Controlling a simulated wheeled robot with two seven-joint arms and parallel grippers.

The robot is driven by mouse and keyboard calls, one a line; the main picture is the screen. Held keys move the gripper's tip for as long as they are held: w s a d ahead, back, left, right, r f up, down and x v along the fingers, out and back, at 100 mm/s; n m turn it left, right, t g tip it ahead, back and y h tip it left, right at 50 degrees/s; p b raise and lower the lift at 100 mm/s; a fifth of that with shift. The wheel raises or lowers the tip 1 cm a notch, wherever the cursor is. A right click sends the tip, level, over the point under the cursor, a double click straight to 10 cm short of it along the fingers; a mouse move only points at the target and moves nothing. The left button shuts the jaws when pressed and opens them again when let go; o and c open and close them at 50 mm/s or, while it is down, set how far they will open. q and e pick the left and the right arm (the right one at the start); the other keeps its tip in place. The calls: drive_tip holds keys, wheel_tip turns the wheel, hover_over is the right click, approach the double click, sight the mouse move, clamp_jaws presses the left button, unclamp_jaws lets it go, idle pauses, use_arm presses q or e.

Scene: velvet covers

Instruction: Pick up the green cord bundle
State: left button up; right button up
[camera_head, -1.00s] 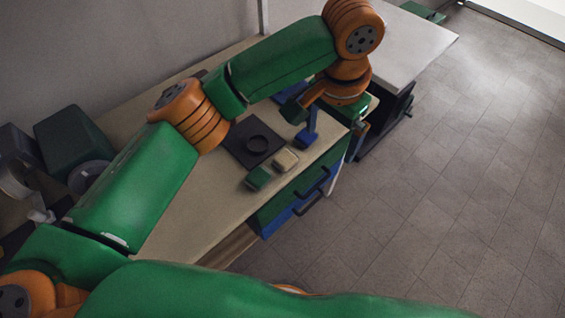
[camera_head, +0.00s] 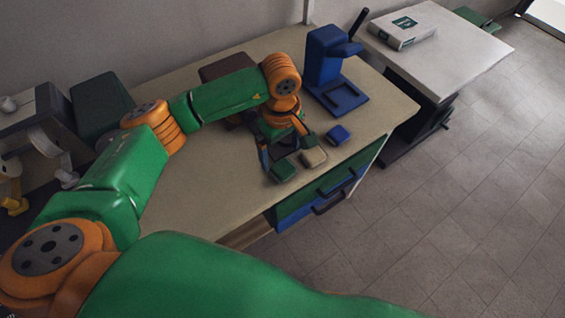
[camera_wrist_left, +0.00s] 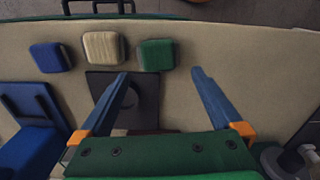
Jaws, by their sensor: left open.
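The green cord bundle (camera_head: 284,169) is a small dark green block-like bundle on the tan tabletop near its front edge. In the left wrist view the green cord bundle (camera_wrist_left: 157,54) lies just beyond the fingertips, roughly between their lines. My left gripper (camera_head: 285,150) is low over the table, just behind the bundle. In the left wrist view the left gripper (camera_wrist_left: 160,73) has its two blue fingers wide apart with nothing held. My right gripper does not show.
A beige bundle (camera_head: 313,157) and a blue bundle (camera_head: 338,134) sit in a row beside the green one. A dark plate with a ring (camera_wrist_left: 144,95) lies under the gripper. A blue stand (camera_head: 328,62) is behind right. Drawers (camera_head: 318,196) front the table.

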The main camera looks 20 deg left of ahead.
sight(283, 167)
use_arm(q)
drive_tip(key=f, duration=0.2)
drive_tip(key=f+p, duration=0.2)
drive_tip(key=f, duration=0.1)
drive_tip(key=shift+s+d+f, duration=0.2)
drive_tip(key=shift+d+f, duration=0.1)
drive_tip(key=shift+d, duration=0.1)
drive_tip(key=shift+w+a+f, duration=0.1)
drive_tip(key=shift+f, duration=0.15)
drive_tip(key=c, duration=1.2)
drive_tip(key=shift+r, duration=0.15)
